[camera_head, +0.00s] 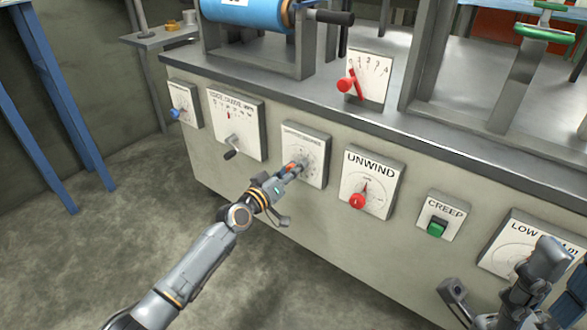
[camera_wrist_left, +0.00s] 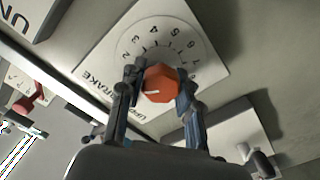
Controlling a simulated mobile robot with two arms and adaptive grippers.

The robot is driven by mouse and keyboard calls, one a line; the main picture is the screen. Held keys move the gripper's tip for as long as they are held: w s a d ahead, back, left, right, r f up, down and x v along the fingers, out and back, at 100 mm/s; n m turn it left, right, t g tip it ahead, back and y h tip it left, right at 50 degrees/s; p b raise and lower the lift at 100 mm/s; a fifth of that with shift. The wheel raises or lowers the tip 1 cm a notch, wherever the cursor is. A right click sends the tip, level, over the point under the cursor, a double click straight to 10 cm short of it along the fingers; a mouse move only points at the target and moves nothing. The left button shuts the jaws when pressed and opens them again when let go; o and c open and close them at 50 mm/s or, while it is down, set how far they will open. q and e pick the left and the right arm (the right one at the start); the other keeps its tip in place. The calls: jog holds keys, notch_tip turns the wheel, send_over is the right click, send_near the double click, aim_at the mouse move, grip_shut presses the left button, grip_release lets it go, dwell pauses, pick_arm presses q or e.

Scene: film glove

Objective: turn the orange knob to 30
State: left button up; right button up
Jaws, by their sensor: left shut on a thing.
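The orange knob (camera_wrist_left: 161,84) sits on a white panel with a numbered dial (camera_wrist_left: 205,32). In the head view the orange knob (camera_head: 291,166) shows only in part, on the plate (camera_head: 318,150) left of the UNWIND panel. My left gripper (camera_head: 284,173) is shut on it; in the left wrist view its fingers (camera_wrist_left: 158,92) are on either side of the knob. A pale pointer line shows on the knob's face, but I cannot tell its exact reading. My right gripper (camera_head: 500,300) is at the lower right, away from the knob, and its jaw state is unclear.
The UNWIND panel with a red knob (camera_head: 357,200) is just right of the plate. A crank panel (camera_head: 236,125) is to the left. The CREEP panel's green button (camera_head: 437,228) is further right. The bench edge (camera_head: 390,135) juts above. The floor in front is clear.

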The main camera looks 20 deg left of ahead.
dwell(0.4)
pick_arm(q)
jog(key=o, duration=1.2)
jog(key=v, duration=1.2)
jog(key=shift+r, duration=0.1)
